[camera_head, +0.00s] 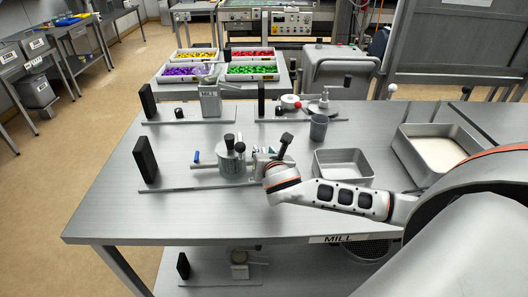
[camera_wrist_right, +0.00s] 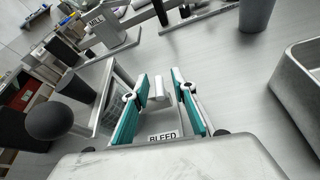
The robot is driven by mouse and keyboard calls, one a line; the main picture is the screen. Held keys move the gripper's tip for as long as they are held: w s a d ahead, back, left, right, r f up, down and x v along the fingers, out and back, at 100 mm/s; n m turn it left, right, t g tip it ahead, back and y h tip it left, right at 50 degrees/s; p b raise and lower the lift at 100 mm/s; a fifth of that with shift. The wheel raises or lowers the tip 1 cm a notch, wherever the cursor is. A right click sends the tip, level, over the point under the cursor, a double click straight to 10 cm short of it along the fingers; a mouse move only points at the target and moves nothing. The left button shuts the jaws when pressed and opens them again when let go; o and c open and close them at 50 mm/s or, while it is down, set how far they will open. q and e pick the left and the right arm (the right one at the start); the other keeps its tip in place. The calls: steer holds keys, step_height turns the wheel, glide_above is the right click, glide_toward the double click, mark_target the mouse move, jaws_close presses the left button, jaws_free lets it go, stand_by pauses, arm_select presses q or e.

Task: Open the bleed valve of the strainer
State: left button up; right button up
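The strainer (camera_head: 231,164) is a grey metal canister on a flat base plate on the steel table, with black knobs on top and a small blue-tipped handle (camera_head: 197,157) at its left. My right gripper (camera_head: 258,163) is close to the strainer's right side, partly hidden by my wrist. In the right wrist view its teal fingers (camera_wrist_right: 158,100) are spread apart. A small pale block (camera_wrist_right: 161,87) shows between them; I cannot tell whether it is the bleed valve's handle or whether a finger touches it. A BLEED label (camera_wrist_right: 163,137) shows just below the fingers. My left gripper is out of view.
A grey cup (camera_head: 318,127) and an empty metal tray (camera_head: 343,166) stand right of the strainer. A deeper tray (camera_head: 437,150) with pale contents is further right. A black upright plate (camera_head: 145,158) stands left. The table's front left is clear.

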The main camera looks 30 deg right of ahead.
jaws_close()
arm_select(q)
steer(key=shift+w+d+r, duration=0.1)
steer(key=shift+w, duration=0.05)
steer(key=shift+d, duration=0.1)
